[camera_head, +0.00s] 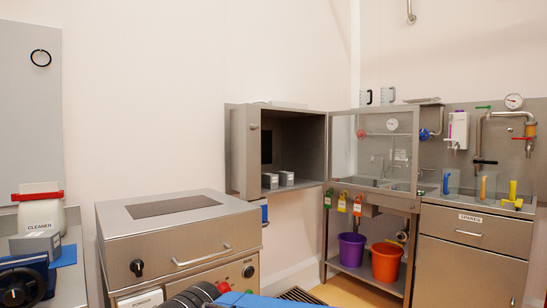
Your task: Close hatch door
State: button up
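The hatch is a grey steel box (238,150) on the wall in the middle of the view, with its front open. Its hatch door (333,150), a steel frame with a clear pane, hangs from the right edge of the opening. It is swung wide open to the right, in front of the sink area. Two small pale boxes (270,181) stand inside on the hatch floor, near the front. Black ribbed and blue parts at the bottom edge are probably my arm. No gripper fingers show, and nothing of mine touches the door.
A steel machine (180,235) with a handle stands below left of the hatch. Tags hang under the door, above purple (351,249) and orange (386,262) buckets. A steel cabinet (470,255) is at right. A cleaner bottle (40,208) stands at far left.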

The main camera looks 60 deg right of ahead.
aim_at(415, 108)
jog(key=z, duration=1.75)
